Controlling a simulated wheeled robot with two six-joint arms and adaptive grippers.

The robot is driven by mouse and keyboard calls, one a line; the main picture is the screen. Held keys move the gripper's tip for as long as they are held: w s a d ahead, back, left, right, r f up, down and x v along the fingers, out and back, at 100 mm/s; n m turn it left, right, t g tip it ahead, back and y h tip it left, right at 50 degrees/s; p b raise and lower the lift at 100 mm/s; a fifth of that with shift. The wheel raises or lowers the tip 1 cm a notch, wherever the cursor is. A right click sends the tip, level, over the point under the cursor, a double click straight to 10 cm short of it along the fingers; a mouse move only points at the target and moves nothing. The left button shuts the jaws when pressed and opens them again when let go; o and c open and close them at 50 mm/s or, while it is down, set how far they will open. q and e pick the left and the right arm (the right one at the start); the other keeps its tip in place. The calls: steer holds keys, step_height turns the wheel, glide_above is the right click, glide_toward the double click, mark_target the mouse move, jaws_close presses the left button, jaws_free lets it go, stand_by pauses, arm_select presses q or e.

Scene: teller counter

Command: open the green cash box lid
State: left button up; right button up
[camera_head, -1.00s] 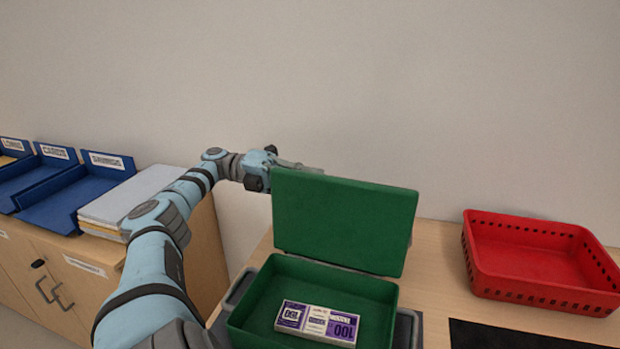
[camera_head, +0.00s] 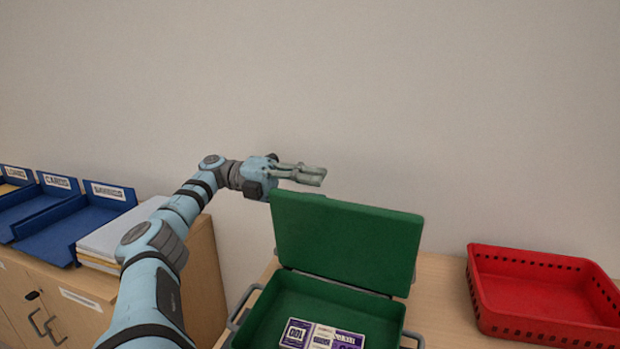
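The green cash box (camera_head: 262,314) stands on the counter at the lower middle. Its lid (camera_head: 345,240) stands raised, roughly upright, at the back of the box. A purple and white bundle (camera_head: 322,336) lies inside the box. My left arm comes in from the lower left. My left gripper (camera_head: 312,174) is just above the lid's upper left corner, fingers pointing right, with nothing visible between them. The fingers look close together, but the side-on angle hides whether they touch. My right gripper is not in view.
A red basket (camera_head: 545,318) stands on the wooden counter (camera_head: 443,290) to the right, apart from the box. Blue labelled trays (camera_head: 75,225) and a stack of papers (camera_head: 112,237) sit on a cabinet at the left. A plain wall is behind.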

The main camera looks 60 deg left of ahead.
arm_select(q)
step_height(320, 180, up, 4)
steer(key=shift+f, duration=0.1)
stand_by(0.6)
